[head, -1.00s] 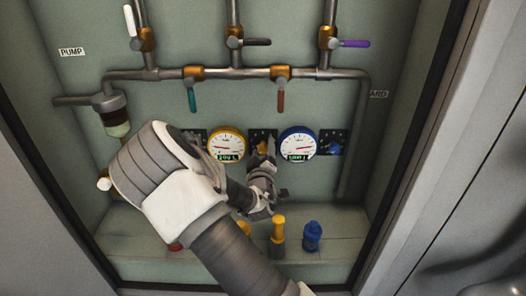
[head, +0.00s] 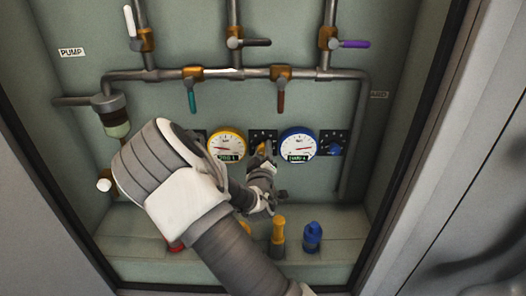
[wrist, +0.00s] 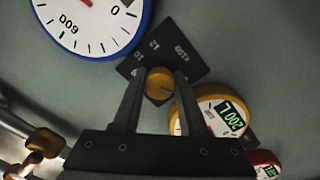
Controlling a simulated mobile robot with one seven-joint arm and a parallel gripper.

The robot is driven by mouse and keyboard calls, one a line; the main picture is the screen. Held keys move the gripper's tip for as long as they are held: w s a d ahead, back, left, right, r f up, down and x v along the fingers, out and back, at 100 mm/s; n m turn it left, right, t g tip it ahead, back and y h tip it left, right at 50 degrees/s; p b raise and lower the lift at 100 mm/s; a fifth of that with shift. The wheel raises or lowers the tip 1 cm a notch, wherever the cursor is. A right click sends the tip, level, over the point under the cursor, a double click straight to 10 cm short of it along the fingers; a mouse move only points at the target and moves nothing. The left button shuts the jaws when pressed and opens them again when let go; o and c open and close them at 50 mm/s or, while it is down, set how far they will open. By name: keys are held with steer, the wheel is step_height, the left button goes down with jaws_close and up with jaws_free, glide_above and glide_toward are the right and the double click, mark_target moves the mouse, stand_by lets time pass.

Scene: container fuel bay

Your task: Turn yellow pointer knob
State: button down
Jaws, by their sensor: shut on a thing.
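The yellow pointer knob (wrist: 160,85) sits on a black plate (wrist: 176,50) with small white number marks in the wrist view. My gripper (wrist: 159,78) has one finger on each side of the knob and is shut on it. In the head view the knob (head: 262,148) shows between the yellow-rimmed gauge (head: 227,145) and the blue-rimmed gauge (head: 298,145), with my gripper (head: 262,153) reaching it from below. The yellow gauge's readout shows 200 L in the wrist view. My arm hides part of the panel.
A blue knob (head: 335,149) is on a plate right of the blue gauge. Pipes with coloured valve levers, teal (head: 191,101) and brown (head: 281,102) among them, run above. Yellow (head: 278,236) and blue (head: 312,237) fittings stand on the ledge below. Bay walls enclose both sides.

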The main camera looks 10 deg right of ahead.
steer(key=m+b, duration=0.3)
steer(key=m, duration=0.1)
steer(key=shift+f, duration=0.1)
steer(key=shift+m+b, duration=1.2)
steer(key=shift+m, duration=0.3)
steer(key=shift+c, duration=2.3)
jaws_free()
steer(key=shift+s, duration=0.1)
steer(key=p+v, duration=1.2)
steer(key=v, duration=0.5)
steer(key=shift+r, duration=0.35)
